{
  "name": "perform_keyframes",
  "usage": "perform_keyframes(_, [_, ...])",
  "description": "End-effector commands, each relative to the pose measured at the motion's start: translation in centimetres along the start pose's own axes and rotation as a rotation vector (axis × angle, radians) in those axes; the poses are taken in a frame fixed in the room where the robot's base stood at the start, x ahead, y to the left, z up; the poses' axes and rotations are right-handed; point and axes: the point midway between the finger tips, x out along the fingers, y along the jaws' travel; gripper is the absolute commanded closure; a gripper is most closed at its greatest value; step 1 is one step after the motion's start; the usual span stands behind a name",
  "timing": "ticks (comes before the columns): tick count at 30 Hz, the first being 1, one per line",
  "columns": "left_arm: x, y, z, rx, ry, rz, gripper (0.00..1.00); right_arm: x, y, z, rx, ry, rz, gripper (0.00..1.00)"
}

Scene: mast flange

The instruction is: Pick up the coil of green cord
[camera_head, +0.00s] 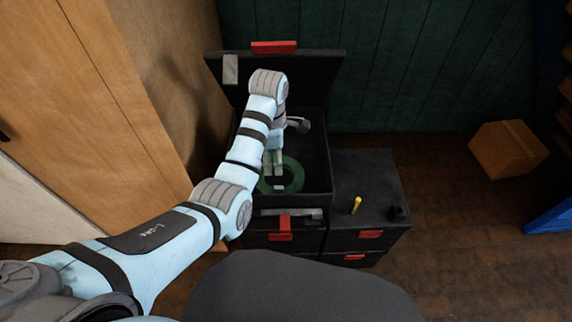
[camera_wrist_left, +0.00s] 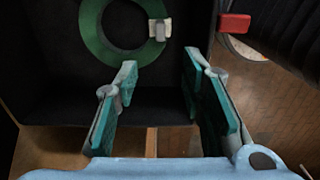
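The coil of green cord (camera_head: 297,178) lies flat as a ring on the floor of the open black box (camera_head: 318,165). In the left wrist view the coil (camera_wrist_left: 93,32) is at the top, with a pale tag or tie (camera_wrist_left: 160,30) on its right side. My left gripper (camera_head: 273,170) reaches down into the box above the coil and hides part of it. In the left wrist view its two teal-padded fingers (camera_wrist_left: 159,68) are spread apart with nothing between them. The coil lies beyond the fingertips. My right gripper is not in view.
The box's raised lid (camera_head: 310,68) stands behind my left arm. A lower black case (camera_head: 375,180) beside it carries a yellow-handled tool (camera_head: 356,205) and a small black item (camera_head: 398,213). A cardboard box (camera_head: 508,148) stands far right. Open floor lies between.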

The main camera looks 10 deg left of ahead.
Motion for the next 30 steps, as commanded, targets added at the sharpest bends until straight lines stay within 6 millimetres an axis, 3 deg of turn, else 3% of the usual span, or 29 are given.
perform_keyframes(4, [2.5, -0.1, 0.4, 0.009, 0.0, -0.004, 0.63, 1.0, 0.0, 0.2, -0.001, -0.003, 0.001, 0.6])
perform_keyframes(9, [7.3, -0.1, 1.1, 0.022, 0.0, -0.004, 0.63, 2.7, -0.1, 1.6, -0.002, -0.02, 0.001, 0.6])
perform_keyframes(14, [9.6, 0.0, 1.3, 0.023, 0.0, -0.002, 0.63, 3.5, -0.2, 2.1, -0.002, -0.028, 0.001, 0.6])
perform_keyframes(21, [14.0, 0.2, 2.1, 0.02, 0.0, -0.003, 0.63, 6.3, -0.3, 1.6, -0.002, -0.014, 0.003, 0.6])
perform_keyframes(30, [14.4, 0.2, 2.0, 0.018, -0.001, -0.001, 0.67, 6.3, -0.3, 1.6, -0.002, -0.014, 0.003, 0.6])
